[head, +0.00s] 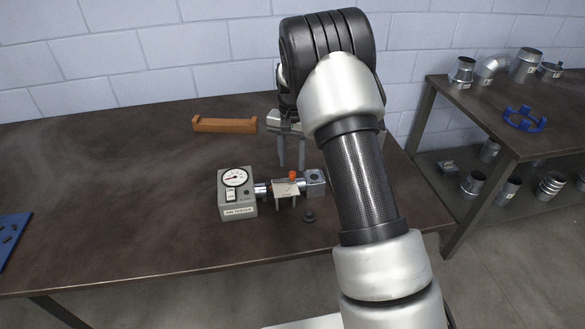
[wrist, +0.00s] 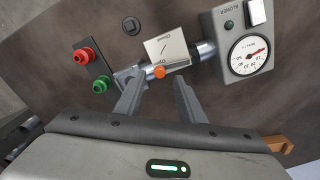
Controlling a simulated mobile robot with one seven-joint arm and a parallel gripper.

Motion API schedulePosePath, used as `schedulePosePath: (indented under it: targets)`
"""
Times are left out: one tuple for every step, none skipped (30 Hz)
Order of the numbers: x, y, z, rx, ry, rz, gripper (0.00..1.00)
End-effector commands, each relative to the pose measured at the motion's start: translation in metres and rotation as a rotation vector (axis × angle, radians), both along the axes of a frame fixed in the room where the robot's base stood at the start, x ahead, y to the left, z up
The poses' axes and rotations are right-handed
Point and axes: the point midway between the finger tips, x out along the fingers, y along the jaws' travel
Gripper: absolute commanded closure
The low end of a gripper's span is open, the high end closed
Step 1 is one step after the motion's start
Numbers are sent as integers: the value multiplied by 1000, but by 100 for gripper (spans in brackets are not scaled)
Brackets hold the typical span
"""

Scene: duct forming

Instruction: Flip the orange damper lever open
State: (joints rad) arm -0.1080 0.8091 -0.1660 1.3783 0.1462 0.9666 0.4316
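The orange damper lever shows as an orange knob (wrist: 159,72) at the edge of a pale lettered plate (wrist: 167,48) on the metal duct (wrist: 205,50). In the head view the orange lever (head: 293,175) stands above the duct, right of the gauge box (head: 237,196). The lever's exact angle is hard to read. My gripper (wrist: 157,82) is open, with its fingers apart and the orange knob showing between and just beyond their tips. In the head view my gripper (head: 291,163) points down just behind the lever. No contact with the lever is visible.
A red button (wrist: 83,55) and a green button (wrist: 101,84) sit left of the lever in the wrist view. A small dark knob (head: 309,215) lies in front of the duct. An orange-brown tray (head: 225,125) is behind. The table's left middle is clear.

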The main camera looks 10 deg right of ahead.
Motion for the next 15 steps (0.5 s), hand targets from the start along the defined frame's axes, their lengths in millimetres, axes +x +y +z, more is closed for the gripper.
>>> schedulePosePath:
  targets:
    - [-1, 0, -10, 0, 4, 0, 64]
    - [-1, 0, -14, -1, 3, 0, 64]
    - [0, 0, -19, 0, 1, 0, 64]
    - [0, 0, -23, 0, 1, 0, 64]
    - [0, 0, -26, 0, 2, 0, 64]
    - [0, 0, -30, 0, 1, 0, 64]
    - [0, 0, -32, 0, 0, 0, 64]
    - [0, 0, -34, 0, 0, 0, 64]
    - [0, 0, -35, 0, 0, 0, 64]
    - [0, 0, -36, 0, 0, 0, 64]
    - [0, 0, -37, 0, 0, 0, 64]
    - [0, 0, -38, 0, 0, 0, 64]
    - [0, 0, -38, 0, 0, 0, 64]
    - [0, 0, -38, 0, 0, 0, 64]
    - [0, 0, -38, 0, 0, 0, 64]
